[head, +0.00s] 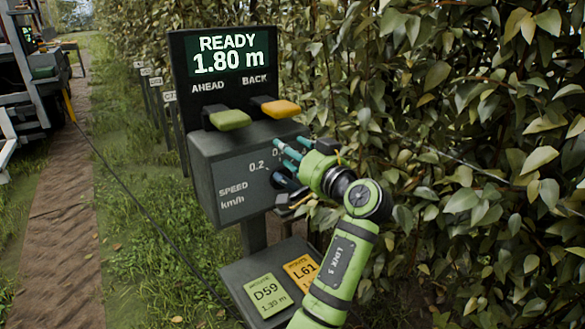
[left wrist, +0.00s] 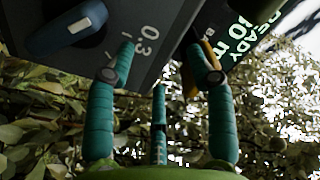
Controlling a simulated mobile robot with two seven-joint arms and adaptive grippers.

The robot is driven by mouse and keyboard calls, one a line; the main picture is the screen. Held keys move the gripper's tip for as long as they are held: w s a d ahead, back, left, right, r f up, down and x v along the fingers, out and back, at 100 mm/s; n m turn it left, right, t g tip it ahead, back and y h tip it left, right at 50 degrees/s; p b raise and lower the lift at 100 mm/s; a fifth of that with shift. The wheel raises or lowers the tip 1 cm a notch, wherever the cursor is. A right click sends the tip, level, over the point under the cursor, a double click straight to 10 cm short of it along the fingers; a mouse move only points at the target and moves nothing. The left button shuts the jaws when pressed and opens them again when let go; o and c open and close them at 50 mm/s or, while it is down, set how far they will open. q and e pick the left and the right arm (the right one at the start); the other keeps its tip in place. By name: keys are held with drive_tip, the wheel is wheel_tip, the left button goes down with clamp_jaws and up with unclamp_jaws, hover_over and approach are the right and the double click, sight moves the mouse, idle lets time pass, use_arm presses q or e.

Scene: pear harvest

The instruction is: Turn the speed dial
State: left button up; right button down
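The speed dial is a dark blue knob with a raised grip (left wrist: 66,28) at the upper left of the left wrist view. In the head view it is largely hidden behind my gripper. It sits on the grey control box (head: 228,175), marked SPEED km/h, with 0.2 readable there and 0.3 in the wrist view. My left gripper (head: 281,152), with teal fingers and a green body, is at the right side of the box face. In the wrist view its fingers (left wrist: 160,58) are spread with nothing between them; the dial lies left of them. My right gripper is not in view.
Above the box, a display (head: 228,55) reads READY 1.80 m. A green AHEAD lever (head: 230,120) and orange BACK lever (head: 281,108) stick out below it. A shelf holds cards D59 (head: 265,296) and L61 (head: 301,270). Dense foliage (head: 470,150) fills the right; grass is left.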

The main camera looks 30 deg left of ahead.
sight(292, 184)
use_arm(q)
drive_tip(key=s+d+f+n+b, duration=0.2)
drive_tip(key=d+f+n, duration=0.5)
drive_tip(key=n, duration=0.9)
drive_tip(key=shift+n, duration=0.3)
drive_tip(key=shift+s+f+p+x, duration=0.1)
drive_tip(key=shift+f+p+x, duration=0.15)
drive_tip(key=shift+x, duration=1.05)
drive_tip(key=shift+s+f+p+x, duration=0.1)
drive_tip(key=shift+f+p+x, duration=0.1)
drive_tip(key=shift+x, duration=1.1)
drive_tip(key=shift+s+f+p+x, duration=0.1)
drive_tip(key=shift+f+p+x, duration=0.15)
drive_tip(key=shift+x, duration=1)
drive_tip(key=shift+a, duration=0.1)
clamp_jaws()
